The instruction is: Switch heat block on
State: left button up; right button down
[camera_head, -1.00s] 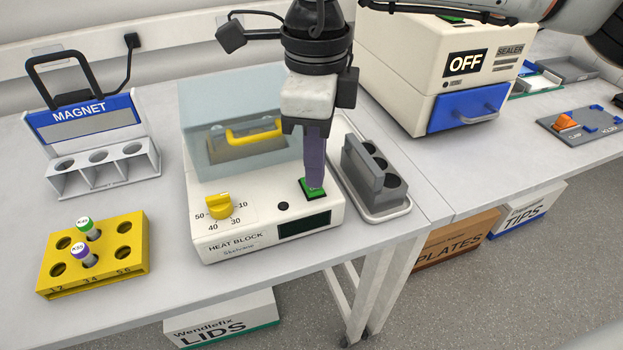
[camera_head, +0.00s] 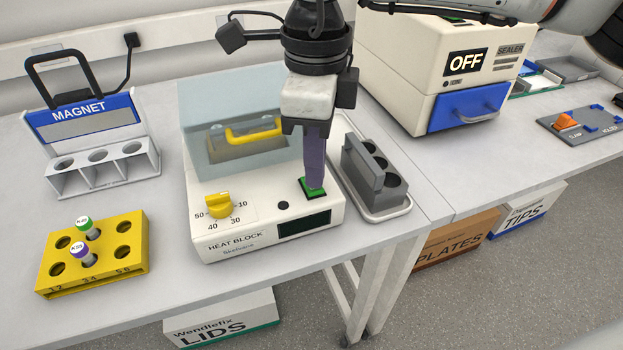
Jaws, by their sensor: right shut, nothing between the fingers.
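The heat block (camera_head: 262,238) is a white unit on the bench with a clear lid, a yellow-handled block (camera_head: 254,132) inside, a yellow dial (camera_head: 219,205), a small black button (camera_head: 283,206) and a dark, blank display (camera_head: 304,223). Its green switch (camera_head: 325,196) is at the front right of the top face. My right gripper (camera_head: 315,188) points down with its purple fingers shut and empty. The fingertips are at the green switch and look to touch it, covering its middle. My left gripper is not in view.
A yellow rack (camera_head: 130,262) with two capped tubes stands at the left, behind it the magnet rack (camera_head: 120,180). A grey rack on a tray (camera_head: 385,215) stands close right of the heat block. The sealer (camera_head: 400,70), reading OFF, is behind right.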

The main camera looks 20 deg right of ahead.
jog(key=shift+f+b, duration=0.65)
jog(key=shift+f, duration=0.1)
jog(key=shift+r, duration=0.15)
jog(key=shift+r+p, duration=0.6)
jog(key=shift+r, duration=0.05)
notch_tip(320, 180, up, 6)
jog(key=p, duration=0.3)
jog(key=shift+f, duration=0.25)
